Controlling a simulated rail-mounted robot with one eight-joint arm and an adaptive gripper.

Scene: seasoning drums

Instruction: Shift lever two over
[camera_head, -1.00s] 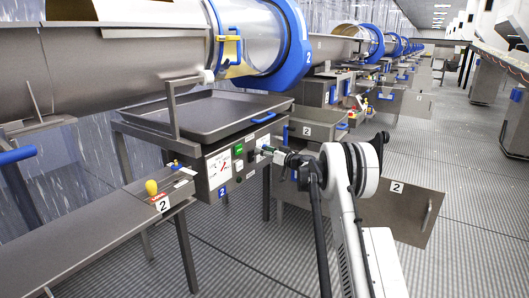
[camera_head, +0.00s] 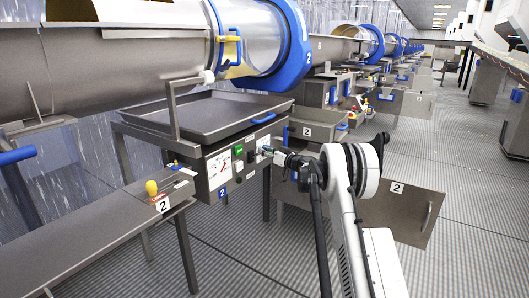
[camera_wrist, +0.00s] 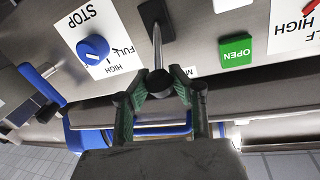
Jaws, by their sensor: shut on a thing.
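The lever (camera_wrist: 157,50) is a thin metal rod rising from a black base on the steel control box (camera_head: 211,174), which carries a blue label 2. Its end has a black knob (camera_wrist: 160,84). My gripper (camera_wrist: 161,92) is shut on this knob, one green-padded finger on each side of it. In the head view, my gripper (camera_head: 271,153) is at the right end of the box's front panel, and the lever is too small to make out there.
A blue rotary knob (camera_wrist: 93,47) marked STOP and a green OPEN button (camera_wrist: 237,50) flank the lever. A blue handle (camera_wrist: 131,134) passes behind my gripper. A tray (camera_head: 207,116) sits above the box. A yellow-knobbed control (camera_head: 151,187) stands at left, and a steel panel (camera_head: 400,212) at right.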

